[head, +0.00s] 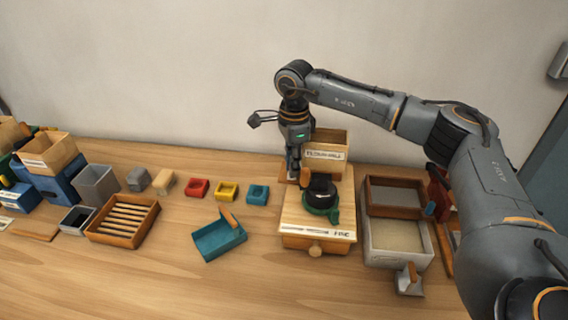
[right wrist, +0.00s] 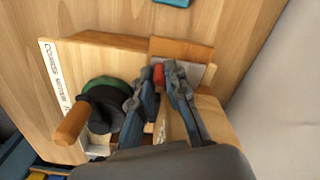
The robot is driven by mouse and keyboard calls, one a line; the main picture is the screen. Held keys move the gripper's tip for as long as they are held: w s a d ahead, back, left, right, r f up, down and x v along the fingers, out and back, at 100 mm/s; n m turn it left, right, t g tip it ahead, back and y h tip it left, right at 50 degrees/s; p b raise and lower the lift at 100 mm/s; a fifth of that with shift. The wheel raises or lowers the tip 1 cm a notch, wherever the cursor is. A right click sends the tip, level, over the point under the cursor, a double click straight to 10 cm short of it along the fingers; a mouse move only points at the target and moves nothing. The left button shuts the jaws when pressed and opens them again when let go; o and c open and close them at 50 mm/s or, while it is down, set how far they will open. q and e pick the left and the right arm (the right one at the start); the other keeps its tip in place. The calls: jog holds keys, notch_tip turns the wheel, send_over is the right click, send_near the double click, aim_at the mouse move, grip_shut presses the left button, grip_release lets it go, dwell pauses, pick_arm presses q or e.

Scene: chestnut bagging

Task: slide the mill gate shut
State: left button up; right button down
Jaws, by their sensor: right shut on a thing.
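The mill (head: 318,215) is a light wooden stand with a small front drawer, a black drum in a green ring and a labelled wooden hopper (head: 326,152) at the back. My right gripper (head: 293,174) reaches down at the hopper's left side. In the right wrist view, its fingers (right wrist: 161,74) are shut on a small red knob (right wrist: 158,76), which I take to be the gate's. A grey plate (right wrist: 188,70) shows beside the fingers; how far the gate is open is hidden. The mill's crank has a wooden handle (right wrist: 71,124). My left gripper is not in view.
A teal scoop (head: 219,237) lies left of the mill, and red, yellow and teal blocks (head: 227,191) stand behind it. A slatted wooden tray (head: 123,219) is farther left. Grey and brown trays (head: 397,241) stand close on the mill's right. The front table is clear.

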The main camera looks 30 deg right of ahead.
jog(key=c, duration=1.7)
grip_release()
jog(key=shift+d, duration=0.15)
jog(key=o, duration=0.4)
jog(key=shift+s+d, duration=0.1)
jog(key=shift+s, duration=0.05)
jog(key=shift+c, duration=0.2)
jog(key=shift+r, duration=0.45)
notch_tip(320, 180, up, 11)
